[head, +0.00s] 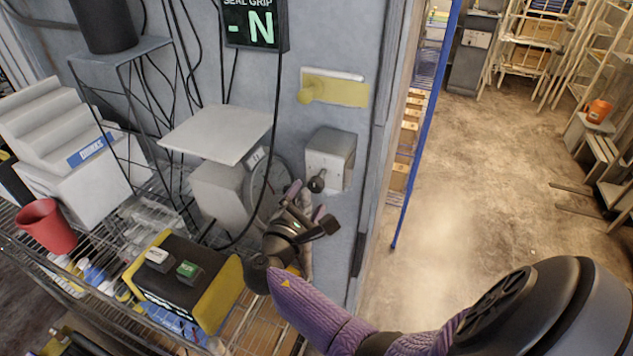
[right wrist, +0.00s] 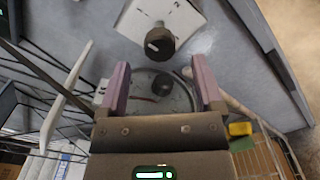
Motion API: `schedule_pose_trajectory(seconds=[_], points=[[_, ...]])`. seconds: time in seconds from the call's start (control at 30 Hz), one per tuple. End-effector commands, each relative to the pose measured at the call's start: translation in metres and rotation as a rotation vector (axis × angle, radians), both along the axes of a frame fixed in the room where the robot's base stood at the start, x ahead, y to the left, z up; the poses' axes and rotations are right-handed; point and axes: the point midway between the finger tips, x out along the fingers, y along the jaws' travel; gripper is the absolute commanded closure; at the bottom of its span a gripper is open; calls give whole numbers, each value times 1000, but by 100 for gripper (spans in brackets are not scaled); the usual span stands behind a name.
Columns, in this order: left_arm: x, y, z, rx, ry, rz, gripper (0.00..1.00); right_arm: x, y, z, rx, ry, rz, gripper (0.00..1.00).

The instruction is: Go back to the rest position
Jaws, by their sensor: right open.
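My right gripper (head: 305,198) comes in from the lower right on a purple-sleeved arm and is in front of the grey wall panel. Its two purple-padded fingers (right wrist: 163,92) are apart with nothing between them in the right wrist view. A grey wall box with a dark round knob (head: 317,184) is just above the fingertips. The knob also shows in the right wrist view (right wrist: 160,42), beyond the fingertips and apart from them. My left gripper is not in view.
A wire shelf at left holds a red cup (head: 47,227), a white stepped bin (head: 75,150) and a yellow-black button box (head: 183,280). A white scale-like device (head: 218,133) stands beside the gripper. A display (head: 252,25) hangs above. Open floor (head: 480,190) lies right of the blue post.

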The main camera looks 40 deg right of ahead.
Motion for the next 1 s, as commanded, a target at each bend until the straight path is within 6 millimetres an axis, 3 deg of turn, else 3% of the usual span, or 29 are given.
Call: schedule_pose_trajectory(seconds=[0.2, 0.67, 0.77, 0.87, 0.9, 1.0], points=[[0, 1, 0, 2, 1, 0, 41, -15, 29, -1, 2, 0, 0, 15], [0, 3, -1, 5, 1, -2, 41, -16, 30, -3, 5, 4, 2, 15], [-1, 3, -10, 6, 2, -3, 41, -18, 32, -39, 73, 46, 38, 15], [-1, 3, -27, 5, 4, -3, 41, -31, 39, -119, 253, 125, 101, 15], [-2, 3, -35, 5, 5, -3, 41, -41, 43, -156, 347, 158, 117, 15], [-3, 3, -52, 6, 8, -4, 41, -76, 56, -241, 592, 222, 122, 15]])
